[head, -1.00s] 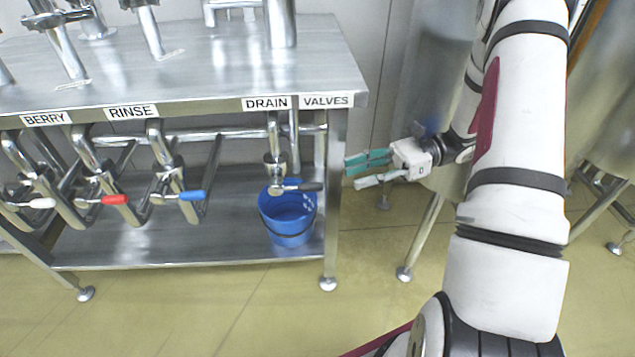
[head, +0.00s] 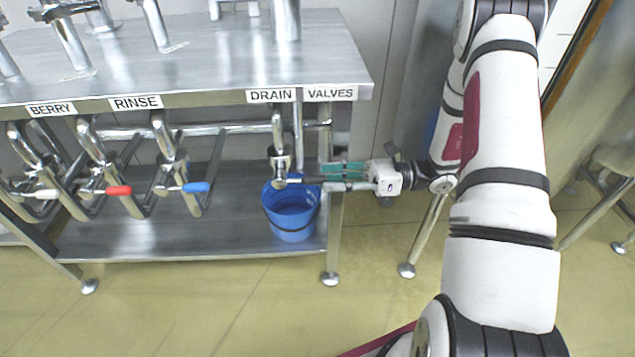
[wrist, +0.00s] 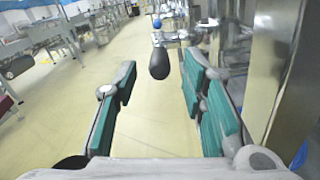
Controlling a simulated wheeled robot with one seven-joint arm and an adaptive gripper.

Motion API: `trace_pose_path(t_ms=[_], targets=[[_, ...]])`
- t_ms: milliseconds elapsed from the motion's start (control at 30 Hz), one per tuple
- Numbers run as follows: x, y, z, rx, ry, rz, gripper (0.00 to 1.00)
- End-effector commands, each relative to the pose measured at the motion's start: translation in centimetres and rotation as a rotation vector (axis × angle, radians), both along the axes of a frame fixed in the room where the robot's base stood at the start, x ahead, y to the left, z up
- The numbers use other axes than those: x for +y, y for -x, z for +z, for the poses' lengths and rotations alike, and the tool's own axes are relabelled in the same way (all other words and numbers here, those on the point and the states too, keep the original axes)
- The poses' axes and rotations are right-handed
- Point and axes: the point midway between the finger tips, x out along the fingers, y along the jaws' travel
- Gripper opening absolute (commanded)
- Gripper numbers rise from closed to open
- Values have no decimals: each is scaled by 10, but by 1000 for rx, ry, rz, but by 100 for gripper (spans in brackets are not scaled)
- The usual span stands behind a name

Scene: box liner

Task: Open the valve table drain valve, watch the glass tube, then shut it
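The drain valve (head: 280,163) hangs under the table edge below the DRAIN label (head: 271,96). Its black lever handle (head: 307,180) points right, roughly level, toward my gripper. My gripper (head: 325,177) comes from the right, by the table's right front leg. Its teal-padded fingers are open, with the lever's end at or just between their tips. In the wrist view the black lever end (wrist: 159,62) shows between the two spread fingers, with a gap on both sides. I cannot make out the glass tube for certain.
A blue bucket (head: 291,212) stands on the lower shelf under the drain valve. Valves with blue (head: 196,187), red (head: 119,190) and white (head: 46,194) handles are to the left. The table's right leg (head: 333,235) is close to my gripper.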

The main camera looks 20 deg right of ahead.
Motion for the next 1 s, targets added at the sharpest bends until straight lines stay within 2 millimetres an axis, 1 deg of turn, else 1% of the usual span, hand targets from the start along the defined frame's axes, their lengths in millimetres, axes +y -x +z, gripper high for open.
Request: trace_pose_path(t_ms=[33,100,233,400,633,667,700,767,800,833,1000], targets=[[9,-2,-1,0,0,3,38],[18,-5,-1,0,1,2,38],[30,-10,-1,-1,1,1,38],[36,-11,0,0,1,0,38],[37,-12,0,0,1,0,38],[37,-12,0,0,1,0,33],[36,-12,0,0,1,0,24],[36,-12,0,0,1,0,11],[36,-12,0,0,1,0,2],[36,-12,0,0,1,0,0],[36,-12,0,-1,1,-1,0]])
